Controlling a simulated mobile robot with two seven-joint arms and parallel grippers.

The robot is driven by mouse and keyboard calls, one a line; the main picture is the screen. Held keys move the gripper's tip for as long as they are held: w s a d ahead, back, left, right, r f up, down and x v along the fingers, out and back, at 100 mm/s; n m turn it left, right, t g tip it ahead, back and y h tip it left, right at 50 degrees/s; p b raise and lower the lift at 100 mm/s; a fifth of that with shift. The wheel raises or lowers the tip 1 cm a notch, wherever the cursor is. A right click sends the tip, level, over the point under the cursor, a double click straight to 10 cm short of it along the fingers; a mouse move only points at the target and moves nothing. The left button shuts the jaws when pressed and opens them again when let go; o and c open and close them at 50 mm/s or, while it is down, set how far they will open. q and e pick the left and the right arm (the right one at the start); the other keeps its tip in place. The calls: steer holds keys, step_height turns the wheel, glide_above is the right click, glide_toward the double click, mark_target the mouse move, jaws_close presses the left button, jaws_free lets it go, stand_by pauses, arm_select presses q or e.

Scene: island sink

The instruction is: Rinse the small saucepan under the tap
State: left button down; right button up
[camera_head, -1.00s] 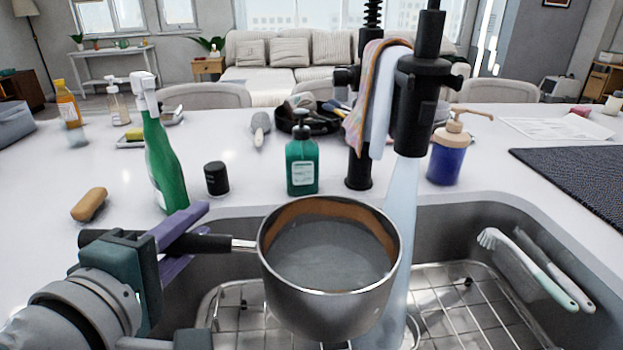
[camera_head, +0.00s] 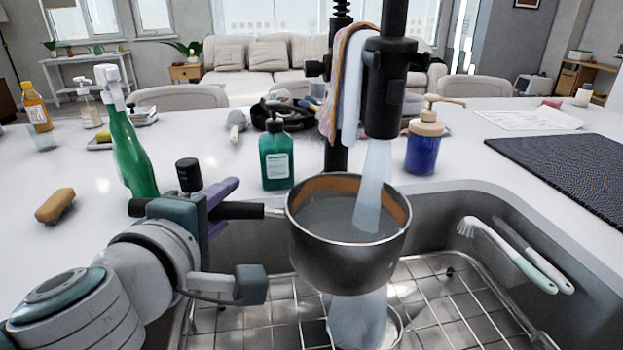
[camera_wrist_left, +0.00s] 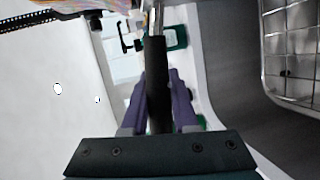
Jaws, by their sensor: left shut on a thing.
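The small saucepan (camera_head: 348,258) is dark metal with a brownish inner wall, held upright above the sink. Its opening is under the black tap (camera_head: 386,95), and the water stream (camera_head: 373,185) falls into it. Water also shows below the pan, over the sink floor. My left gripper (camera_head: 222,207), with purple fingers, is shut on the saucepan's black handle (camera_head: 245,210). The left wrist view shows the handle (camera_wrist_left: 157,85) between the two fingers (camera_wrist_left: 158,105); the pan's bowl is out of that view. My right gripper is not in view.
A wire rack (camera_head: 445,290) lines the sink. Brushes (camera_head: 510,255) rest at its right wall. Behind the sink stand a green soap bottle (camera_head: 276,160), a blue pump bottle (camera_head: 424,148) and a green spray bottle (camera_head: 128,150). A cloth (camera_head: 345,85) hangs by the tap.

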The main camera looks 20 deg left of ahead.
arm_select(q)
steer(key=w+f+b, duration=0.1)
steer(key=w, duration=0.6)
steer(key=shift+d+b, duration=0.3)
steer(key=shift+b, duration=0.05)
steer(key=shift+f, duration=0.1)
stand_by(0.3)
steer(key=shift+d, duration=0.6)
steer(key=shift+a+p, duration=0.2)
steer(key=shift+p, duration=0.1)
steer(key=shift+a, duration=0.45)
